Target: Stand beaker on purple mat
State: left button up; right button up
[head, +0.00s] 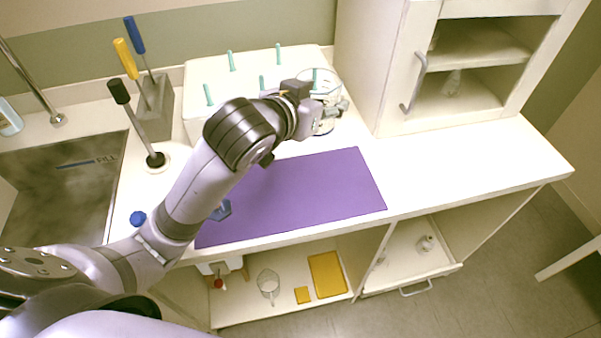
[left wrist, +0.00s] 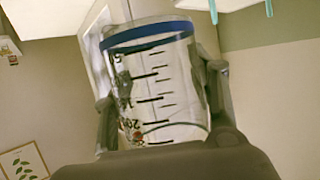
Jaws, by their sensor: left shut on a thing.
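The clear glass beaker (head: 325,76) is at the right end of the white peg rack, behind the mat. My left gripper (head: 328,108) is shut around its side. In the left wrist view, the beaker (left wrist: 155,85) sits between the two fingers, with dark scale marks and a blue band at one end. A teal peg shows through or behind the glass in the head view; I cannot tell whether the beaker touches it. The purple mat (head: 310,190) lies flat at the counter's front, partly covered by my left arm. My right gripper is not in view.
The peg rack (head: 198,75) has several teal pegs. A cabinet (head: 385,60) stands right of the beaker. A blue piece (head: 221,210) is by the mat's left part, close to my arm. A sink (head: 60,180) is at left. The counter right of the mat is clear.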

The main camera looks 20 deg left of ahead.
pick_arm(q)
notch_tip(320, 180, down, 14)
jog(key=shift+s+f+b, duration=0.1)
jog(key=shift+s+b, duration=0.05)
jog(key=shift+b, duration=0.8)
jog(key=shift+f, duration=2.1)
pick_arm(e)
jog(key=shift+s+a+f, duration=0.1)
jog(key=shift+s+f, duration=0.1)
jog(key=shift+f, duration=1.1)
pick_arm(q)
jog(key=o, duration=1.3)
jog(key=shift+f, duration=0.1)
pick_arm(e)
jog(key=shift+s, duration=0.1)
